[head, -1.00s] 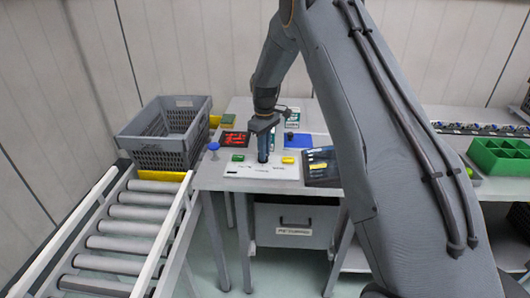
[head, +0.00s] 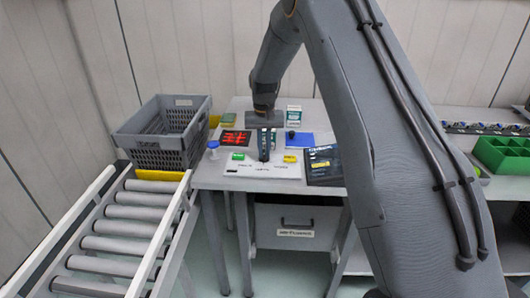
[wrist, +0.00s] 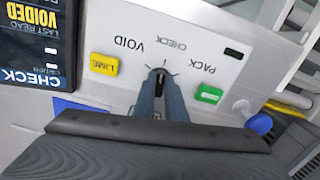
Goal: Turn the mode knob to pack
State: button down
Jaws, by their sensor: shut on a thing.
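The white panel (head: 240,170) lies on the bench, with a mode dial marked VOID, CHECK and PACK, which reads clearly in the wrist view (wrist: 225,45). My gripper (head: 264,156) points down at the dial. In the wrist view my gripper (wrist: 160,90) has its fingers close together at the dial's centre, shut on the mode knob. The fingers mostly hide the knob; a small dark tip (wrist: 160,71) shows, toward the CHECK mark. PACK stands right of the fingers and VOID left. The dark screen (wrist: 30,45) shows CHECK and VOIDED.
A green button (wrist: 208,94) and yellow button (wrist: 104,64) flank the dial. A blue-topped post (wrist: 260,124) stands beside the panel. A red display (head: 235,138) and blue pad (head: 302,140) lie behind. A grey crate (head: 165,130) and rollers (head: 125,228) are at left.

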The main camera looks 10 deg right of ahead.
jog(key=m+b, duration=0.1)
jog(key=m, duration=0.6)
jog(key=shift+w+a, duration=0.15)
jog(key=m+b, duration=0.1)
jog(key=m, duration=0.5)
jog(key=shift+w+r+m, duration=0.1)
jog(key=shift+m, duration=0.2)
jog(key=c, duration=1.8)
grip_release()
notch_tip(320, 180, up, 8)
jog(key=shift+f+b, duration=0.1)
jog(key=shift+b, duration=0.85)
